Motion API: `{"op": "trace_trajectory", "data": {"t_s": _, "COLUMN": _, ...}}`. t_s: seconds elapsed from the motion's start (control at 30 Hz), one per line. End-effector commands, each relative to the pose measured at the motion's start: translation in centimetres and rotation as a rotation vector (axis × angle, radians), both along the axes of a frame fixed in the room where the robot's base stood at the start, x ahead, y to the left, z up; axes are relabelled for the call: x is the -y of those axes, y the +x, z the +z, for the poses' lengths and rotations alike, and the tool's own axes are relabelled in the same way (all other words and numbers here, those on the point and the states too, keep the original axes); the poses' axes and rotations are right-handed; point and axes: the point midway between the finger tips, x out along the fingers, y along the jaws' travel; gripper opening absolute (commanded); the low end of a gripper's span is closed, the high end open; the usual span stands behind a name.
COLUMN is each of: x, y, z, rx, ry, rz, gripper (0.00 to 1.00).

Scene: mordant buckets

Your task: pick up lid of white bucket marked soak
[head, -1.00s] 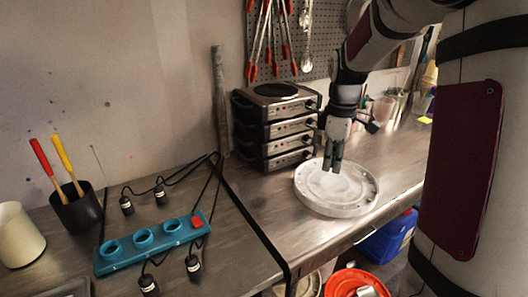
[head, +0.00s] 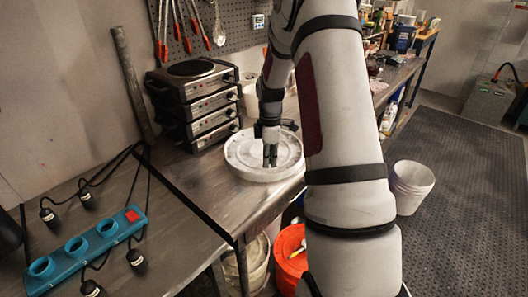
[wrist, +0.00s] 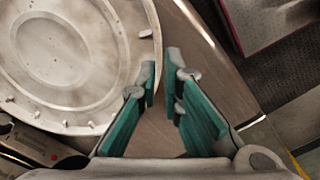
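A round white lid (head: 240,158) lies flat on the workbench, with small marks along its raised rim. No "soak" marking is readable. My gripper (head: 270,158) points down at the lid's right-hand part in the head view. In the wrist view the lid (wrist: 65,55) fills the upper left, and my gripper (wrist: 163,75) is at its edge, with teal-padded fingers apart by a small gap. Bare bench shows between the fingers, and nothing is held. I cannot tell whether a finger touches the rim.
A stack of hot plates (head: 203,105) stands behind and left of the lid. A teal socket strip (head: 85,245) with cables is at left. An orange bucket (head: 291,250) and a white bucket (head: 246,265) are below the bench.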

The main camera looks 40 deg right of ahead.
Motion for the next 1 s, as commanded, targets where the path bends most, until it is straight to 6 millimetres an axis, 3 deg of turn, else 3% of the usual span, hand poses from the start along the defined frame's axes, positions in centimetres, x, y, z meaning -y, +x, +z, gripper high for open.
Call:
{"op": "trace_trajectory", "data": {"t_s": 0.47, "x": -0.3, "y": 0.2, "z": -5.1, "rx": -0.001, "ry": 0.001, "rz": -0.001, "gripper": 0.07}}
{"op": "trace_trajectory", "data": {"t_s": 0.97, "x": -0.3, "y": 0.2, "z": -5.4, "rx": 0.001, "ry": 0.000, "rz": -0.001, "gripper": 0.07}}
{"op": "trace_trajectory", "data": {"t_s": 1.0, "x": -0.3, "y": 0.3, "z": -5.4, "rx": 0.001, "ry": 0.000, "rz": -0.001, "gripper": 0.01}}
